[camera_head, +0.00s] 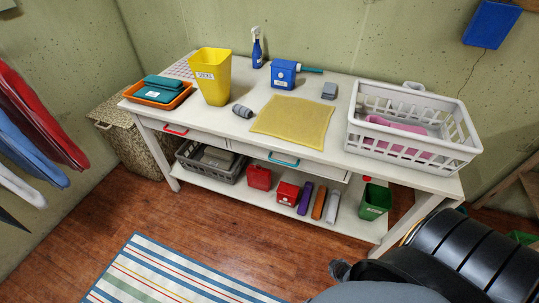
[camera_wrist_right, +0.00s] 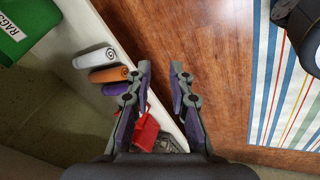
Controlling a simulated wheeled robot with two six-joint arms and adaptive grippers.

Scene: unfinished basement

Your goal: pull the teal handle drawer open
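The teal handle (camera_head: 284,159) is on the front of the right-hand drawer (camera_head: 322,171) under the white tabletop. That drawer looks shut, flush with the table front. My right arm comes in from the lower right in the head view, in front of the table and below the handle. In the right wrist view my right gripper (camera_wrist_right: 160,72) is open, with wood floor and the lower shelf's edge behind its fingers. Nothing is between the fingertips. The handle does not show in the wrist view. My left gripper is not in view.
A second drawer with a red handle (camera_head: 176,129) is to the left. The lower shelf holds a red box (camera_head: 288,192), rolled cloths (camera_head: 318,203) and a green bin (camera_head: 375,201). A white basket (camera_head: 412,150) stands on the tabletop. The floor (camera_head: 220,225) before the table is clear.

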